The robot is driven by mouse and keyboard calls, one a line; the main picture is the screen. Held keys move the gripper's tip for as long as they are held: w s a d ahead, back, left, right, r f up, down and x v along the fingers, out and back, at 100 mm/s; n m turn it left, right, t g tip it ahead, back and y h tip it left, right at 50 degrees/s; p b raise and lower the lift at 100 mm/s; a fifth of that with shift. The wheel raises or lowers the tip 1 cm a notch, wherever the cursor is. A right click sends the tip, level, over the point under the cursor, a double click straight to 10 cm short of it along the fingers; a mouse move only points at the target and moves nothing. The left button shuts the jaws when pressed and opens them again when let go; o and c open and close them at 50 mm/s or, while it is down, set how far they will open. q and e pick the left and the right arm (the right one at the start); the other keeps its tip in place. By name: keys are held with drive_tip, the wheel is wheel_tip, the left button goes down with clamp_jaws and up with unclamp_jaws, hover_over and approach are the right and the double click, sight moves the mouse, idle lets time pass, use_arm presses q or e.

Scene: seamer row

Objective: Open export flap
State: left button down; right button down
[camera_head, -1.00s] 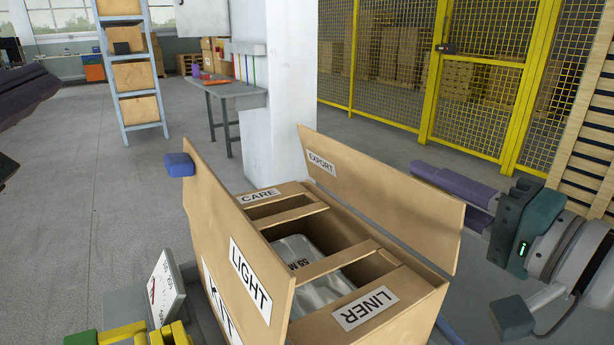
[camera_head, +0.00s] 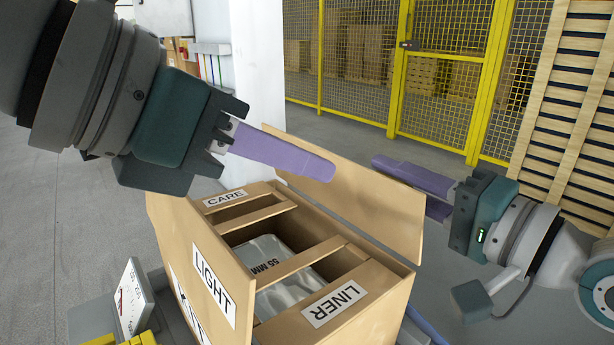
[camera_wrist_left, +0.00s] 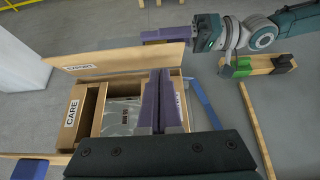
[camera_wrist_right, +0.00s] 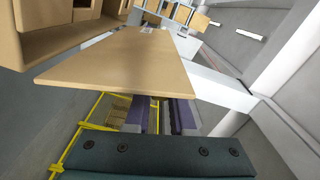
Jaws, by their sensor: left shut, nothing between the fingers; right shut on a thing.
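The export flap (camera_head: 378,190) stands up on the far long side of the cardboard box (camera_head: 375,305), leaning slightly outward. Its EXPORT label shows in the left wrist view (camera_wrist_left: 78,67). My left gripper (camera_head: 325,168) is shut and empty above the box, in front of the flap and covering its label in the head view.
The LIGHT flap (camera_head: 205,265) stands up on the near side. A silvery 55 MM packet (camera_head: 285,280) lies in the box between cardboard dividers. A white sign (camera_head: 130,300) stands at the lower left. Yellow mesh fencing (camera_head: 440,75) and a white pillar (camera_head: 258,70) are behind.

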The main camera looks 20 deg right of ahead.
sight(386, 181)
use_arm(q)
drive_tip(key=x, duration=0.8)
drive_tip(key=shift+d+f, duration=0.15)
drive_tip(key=shift+d, duration=0.25)
use_arm(e)
drive_tip(key=shift+f, duration=0.3)
use_arm(q)
drive_tip(key=shift+w+d+r+y, duration=0.15)
drive_tip(key=shift+d, duration=0.2)
drive_tip(key=shift+w+d+r+y, duration=0.15)
drive_tip(key=shift+w+d, duration=0.05)
drive_tip(key=shift+d, duration=0.2)
use_arm(e)
drive_tip(key=shift+a, duration=0.1)
drive_tip(key=shift+r, duration=0.1)
drive_tip(key=c, duration=0.8)
unclamp_jaws()
drive_tip(key=shift+a, duration=0.1)
use_arm(q)
drive_tip(key=shift+s, duration=0.1)
use_arm(e)
drive_tip(key=shift+o, duration=0.2)
drive_tip(key=shift+r, duration=0.15)
